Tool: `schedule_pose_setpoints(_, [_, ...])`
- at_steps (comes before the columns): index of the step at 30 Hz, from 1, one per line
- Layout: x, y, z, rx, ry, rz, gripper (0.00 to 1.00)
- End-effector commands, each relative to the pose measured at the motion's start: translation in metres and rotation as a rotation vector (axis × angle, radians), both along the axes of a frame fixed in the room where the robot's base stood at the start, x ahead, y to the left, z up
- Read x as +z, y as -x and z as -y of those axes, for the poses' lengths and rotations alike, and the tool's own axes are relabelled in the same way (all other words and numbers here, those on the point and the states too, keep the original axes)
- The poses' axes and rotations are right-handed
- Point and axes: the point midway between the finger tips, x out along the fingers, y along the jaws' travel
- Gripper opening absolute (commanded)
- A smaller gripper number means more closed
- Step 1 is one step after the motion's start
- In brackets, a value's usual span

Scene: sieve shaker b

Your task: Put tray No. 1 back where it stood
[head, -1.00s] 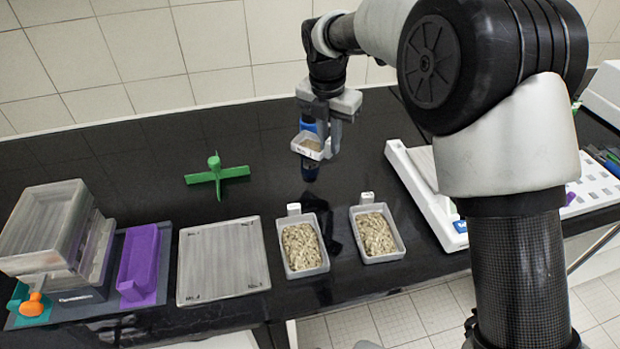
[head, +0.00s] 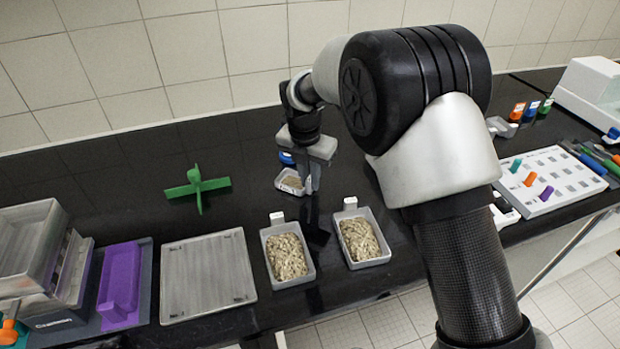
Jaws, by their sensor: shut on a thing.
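My gripper (head: 303,180) is shut on a small, pale, shallow tray (head: 289,183) with tan contents, behind the two grain trays. The writing on it is too small to read now. I cannot tell whether it touches the bench. A grey board (head: 208,275) with small marks at its corners lies on the bench at left of centre, and no tray stands on it. A grey tray of pale grain (head: 288,258) stands right of the board. A second such tray (head: 361,238) stands right of that one. Each has a white tab at its back.
A green cross-shaped piece (head: 197,187) lies behind the board. A purple tray (head: 120,285) and a grey sieve stack (head: 30,250) stand at left. A white pegboard (head: 550,180) with coloured pegs is at right. My arm hides part of the bench.

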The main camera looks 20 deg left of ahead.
Motion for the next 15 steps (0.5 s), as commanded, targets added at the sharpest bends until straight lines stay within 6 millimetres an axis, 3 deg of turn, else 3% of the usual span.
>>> schedule_pose_setpoints(2, [-0.0034,-0.0001,0.0004,0.000,0.001,-0.001,0.00])
schedule_pose_setpoints(3, [-0.0037,-0.0001,0.0004,0.000,0.001,0.000,0.15])
schedule_pose_setpoints(6, [-0.0030,0.0000,0.0003,0.000,0.001,0.000,0.32])
schedule_pose_setpoints(15, [-0.0016,0.0001,0.0001,0.000,0.000,0.000,0.33])
